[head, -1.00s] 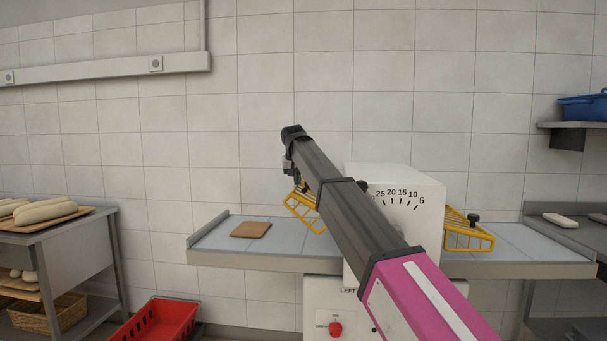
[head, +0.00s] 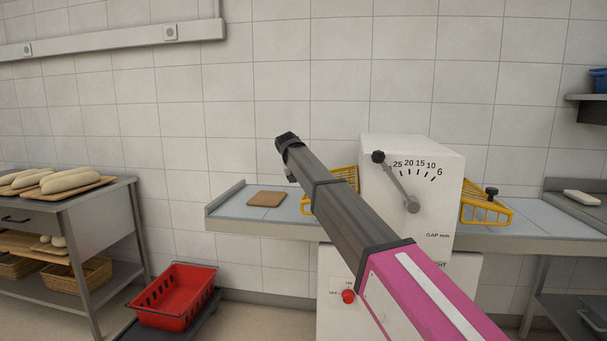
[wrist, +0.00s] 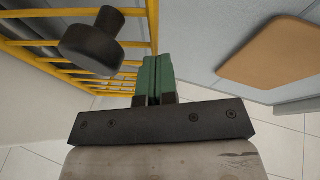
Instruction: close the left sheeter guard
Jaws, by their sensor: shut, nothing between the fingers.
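The left sheeter guard (head: 345,178) is a yellow wire frame on the left of the white sheeter body (head: 430,160), partly hidden behind my arm in the head view. It appears to slant out over the left belt table; its exact angle is unclear. In the wrist view its yellow bars (wrist: 82,75) fill the upper left, with a black knob (wrist: 90,45) on a short stem. My gripper (wrist: 157,65) has its green fingers shut and empty, just right of the knob and beside the guard's edge bar. I cannot tell whether they touch the bar.
A brown board (head: 267,199) lies on the left belt table (head: 230,207). The right guard (head: 487,208) is on the other side. A lever (head: 398,183) stands on the dial face. A red crate (head: 176,296) and a bread rack (head: 95,210) stand left.

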